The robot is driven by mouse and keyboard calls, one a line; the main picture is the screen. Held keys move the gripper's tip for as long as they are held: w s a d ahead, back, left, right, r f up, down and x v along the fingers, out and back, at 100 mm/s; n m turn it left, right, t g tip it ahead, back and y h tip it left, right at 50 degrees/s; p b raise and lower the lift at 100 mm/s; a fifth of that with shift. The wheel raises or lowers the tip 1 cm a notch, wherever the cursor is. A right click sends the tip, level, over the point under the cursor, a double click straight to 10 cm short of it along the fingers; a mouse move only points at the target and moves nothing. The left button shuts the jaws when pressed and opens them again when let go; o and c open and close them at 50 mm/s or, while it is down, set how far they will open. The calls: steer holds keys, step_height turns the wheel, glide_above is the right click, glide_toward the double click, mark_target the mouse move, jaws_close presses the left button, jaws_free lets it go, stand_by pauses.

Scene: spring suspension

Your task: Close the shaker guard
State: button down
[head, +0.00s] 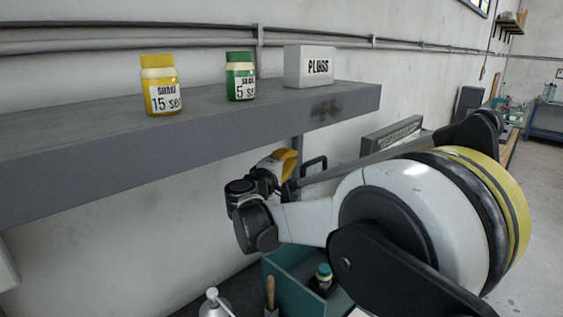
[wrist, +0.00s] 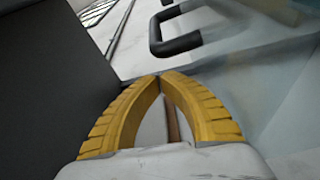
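My gripper (wrist: 160,77) points away from the wrist camera, and its two yellow fingers meet at the tips with nothing seen between the tips. In the head view my gripper (head: 287,162) shows as a small yellow patch beyond my arm, below the shelf. A black bar handle (wrist: 176,43), likely the shaker guard's, lies just beyond the fingertips in the wrist view, apart from them. It also shows in the head view (head: 315,162), right of my gripper. A pale see-through panel (wrist: 275,85), likely the guard, spans the right of the wrist view. The shaker itself is not clearly seen.
A grey shelf (head: 200,145) overhangs on the left with a yellow jar (head: 160,85), a green jar (head: 240,77) and a white PLUGS box (head: 309,67). Below my arm are a teal bin (head: 290,290), a dark bottle (head: 324,282) and a white pump bottle (head: 213,304).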

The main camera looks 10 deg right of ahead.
steer(key=shift+s+d+r, duration=0.1)
steer(key=shift+s+d, duration=0.2)
steer(key=shift+s, duration=0.2)
steer(key=shift+s+d, duration=0.25)
steer(key=shift+s, duration=0.25)
steer(key=shift+d, duration=0.1)
steer(key=shift+s, duration=0.1)
steer(key=shift+s+d+f+b, duration=0.3)
steer(key=shift+s+d+b, duration=0.05)
steer(key=shift+s, duration=0.1)
steer(key=s+d+f+m+h+b, duration=0.3)
steer(key=s+d+f+m+b, duration=0.6)
steer(key=s, duration=0.5)
steer(key=s+d+f+m+b, duration=0.1)
steer(key=s+d+f+b, duration=0.2)
steer(key=f+b, duration=0.4)
steer(key=s+d+f+m+b, duration=0.1)
steer(key=s+d+f+b, duration=0.1)
steer(key=f+b, duration=0.6)
steer(key=shift+s+d+f+m+t+h, duration=0.35)
steer(key=shift+s+f, duration=0.35)
steer(key=shift+f, duration=0.9)
